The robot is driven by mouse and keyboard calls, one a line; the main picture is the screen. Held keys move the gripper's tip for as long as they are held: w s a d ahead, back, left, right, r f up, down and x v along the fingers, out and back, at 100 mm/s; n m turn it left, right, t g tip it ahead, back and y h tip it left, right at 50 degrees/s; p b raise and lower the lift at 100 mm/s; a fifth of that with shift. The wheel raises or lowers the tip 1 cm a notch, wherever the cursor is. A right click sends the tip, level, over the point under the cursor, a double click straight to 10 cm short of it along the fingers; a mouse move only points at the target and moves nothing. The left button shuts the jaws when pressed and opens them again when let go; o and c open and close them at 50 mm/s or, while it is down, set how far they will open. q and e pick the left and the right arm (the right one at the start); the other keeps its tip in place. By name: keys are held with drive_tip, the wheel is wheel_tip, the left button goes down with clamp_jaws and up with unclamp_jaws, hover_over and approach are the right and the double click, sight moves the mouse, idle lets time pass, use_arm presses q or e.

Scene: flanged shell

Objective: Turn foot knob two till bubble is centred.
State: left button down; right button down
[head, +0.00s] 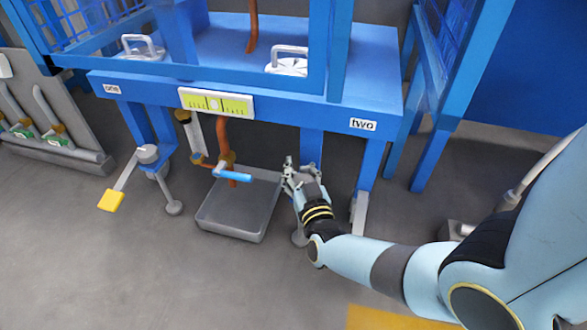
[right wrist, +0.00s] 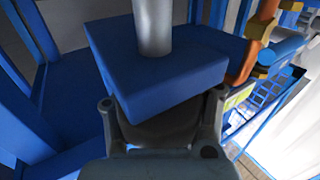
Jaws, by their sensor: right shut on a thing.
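The level vial (head: 215,103) is a yellow-green strip in a white frame on the front of the blue stand (head: 275,95). A pale bubble shows near its middle; its exact offset is too small to tell. The label "two" (head: 363,125) is at the right of the beam. My right gripper (head: 302,170) is shut at the lower part of the leg left of that label, hiding the foot knob in the head view. In the right wrist view, a blue square block (right wrist: 160,65) with a grey rod (right wrist: 152,28) shows at my right gripper (right wrist: 162,115). My left gripper is out of view.
A grey tray (head: 225,225) lies on the floor left of my right gripper. Above it are an orange pipe (head: 222,135) and a blue-handled valve (head: 233,177). A yellow pedal (head: 111,200) sticks out at left. The front floor is mostly clear.

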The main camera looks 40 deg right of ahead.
drive_tip(key=shift+s+d+f+m+g+h, duration=0.15)
drive_tip(key=shift+s+m+g+h, duration=0.15)
drive_tip(key=shift+m+h, duration=0.35)
drive_tip(key=shift+s+d+f+m+g+h, duration=0.15)
drive_tip(key=shift+m+g+h, duration=0.2)
drive_tip(key=shift+h, duration=0.5)
drive_tip(key=shift+r, duration=0.1)
drive_tip(key=c, duration=1.3)
unclamp_jaws()
drive_tip(key=shift+r, duration=0.1)
drive_tip(key=o, duration=0.5)
drive_tip(key=shift+w, duration=0.1)
drive_tip(key=shift+r, duration=0.1)
drive_tip(key=v, duration=0.7)
drive_tip(key=shift+a, duration=0.15)
